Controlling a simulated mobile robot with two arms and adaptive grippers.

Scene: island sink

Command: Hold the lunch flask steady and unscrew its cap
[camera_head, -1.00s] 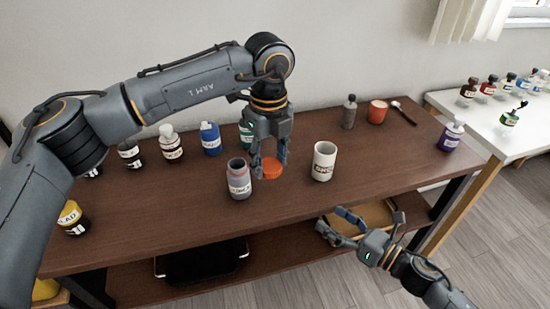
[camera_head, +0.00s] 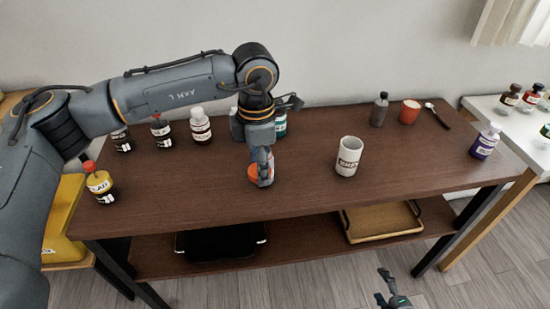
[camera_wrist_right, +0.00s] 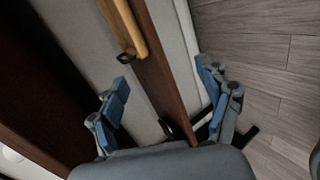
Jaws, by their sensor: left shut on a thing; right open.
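A squat orange-red container (camera_head: 253,174), seemingly the lunch flask, stands on the dark brown table. My left gripper (camera_head: 264,180) reaches down from above and is shut on it. The fingers cover much of it, and I cannot make out its cap. My right gripper (camera_head: 383,287) is low at the bottom edge of the head view, in front of the table and well apart from the flask. In the right wrist view its fingers (camera_wrist_right: 161,78) are spread, with nothing between them.
A white labelled mug (camera_head: 349,157) stands right of the flask. A grey bottle (camera_head: 379,109) and a red cup (camera_head: 410,112) stand at the back right. The lower shelf holds a wooden tray (camera_head: 385,221).

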